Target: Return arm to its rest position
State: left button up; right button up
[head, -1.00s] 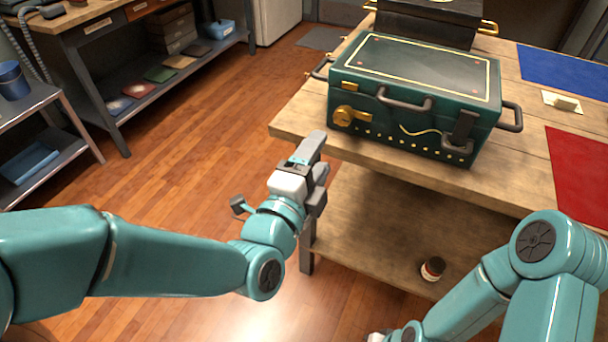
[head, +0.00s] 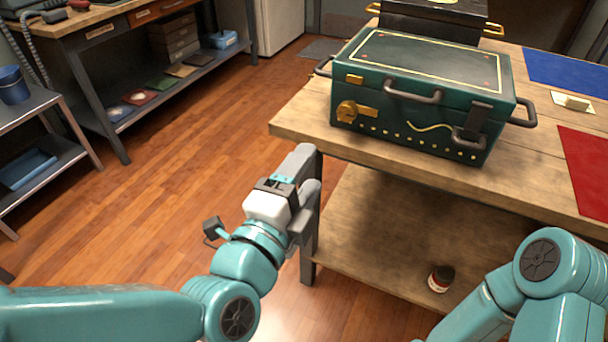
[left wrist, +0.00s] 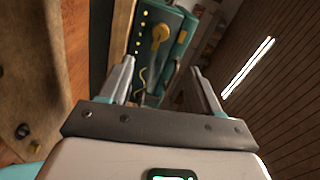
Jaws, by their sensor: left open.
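My left gripper (head: 298,172) is in front of the wooden table's near left corner, apart from everything. In the left wrist view its two fingers (left wrist: 163,78) stand apart with nothing between them. The left arm comes in from the lower left of the head view. My right arm shows at the lower right of the head view, but its gripper is out of frame. The green chest (head: 415,95) sits shut on the table, beyond the left gripper. It also shows in the left wrist view (left wrist: 172,60), turned sideways behind the fingers.
The wooden table (head: 300,115) has a lower shelf with a small dark-topped jar (head: 440,279). A black chest (head: 430,25) stands behind the green one. A blue mat (head: 575,72) and a red mat (head: 588,165) lie at right. Floor (head: 170,190) is clear at left.

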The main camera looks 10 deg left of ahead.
pick_arm(q)
jog(key=w+a+f+n+g+y, duration=0.1)
jog(key=w+a+f+g+y, duration=0.3)
jog(key=f, duration=0.9)
jog(key=a+f+n+g, duration=0.2)
jog(key=a+f, duration=0.3)
jog(key=f, duration=0.8)
jog(key=s+d+f+n+g+h, duration=0.1)
jog(key=s+f+n+g, duration=0.4)
jog(key=s+f+n, duration=0.45)
jog(key=s+f+n+g+h, duration=0.1)
jog(key=s+f+n+g, duration=0.5)
jog(key=f, duration=0.6)
jog(key=s+r+n+p, duration=0.1)
jog(key=r+p, duration=1.2)
jog(key=s+d+r+n+p, duration=0.1)
jog(key=s+r+n+p, duration=0.1)
jog(key=r+p, duration=1.2)
jog(key=shift+r, duration=0.15)
